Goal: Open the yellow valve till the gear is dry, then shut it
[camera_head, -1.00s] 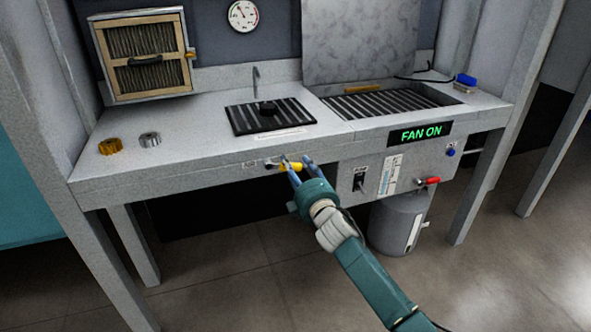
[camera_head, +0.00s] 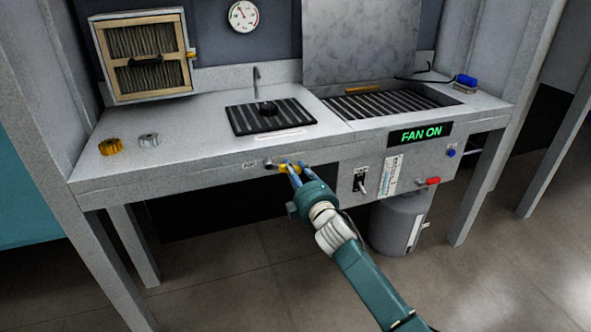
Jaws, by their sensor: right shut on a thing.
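The yellow valve (camera_head: 283,168) is on the front edge of the bench, below the black grate. My right gripper (camera_head: 290,168) is shut on its yellow handle and hides part of it. A dark gear (camera_head: 268,108) sits on the black slotted grate (camera_head: 246,125), under a thin curved spout (camera_head: 256,77). I cannot tell at this size whether the gear is wet or whether anything flows from the spout. My left gripper is not in view.
A gold gear (camera_head: 110,146) and a silver gear (camera_head: 149,140) lie at the left of the bench. A sign (camera_head: 421,133) reads "FAN ON". A black switch (camera_head: 360,182), a red-handled valve (camera_head: 428,182) and a blue knob (camera_head: 451,153) are to the right. A grey tank (camera_head: 398,222) stands below.

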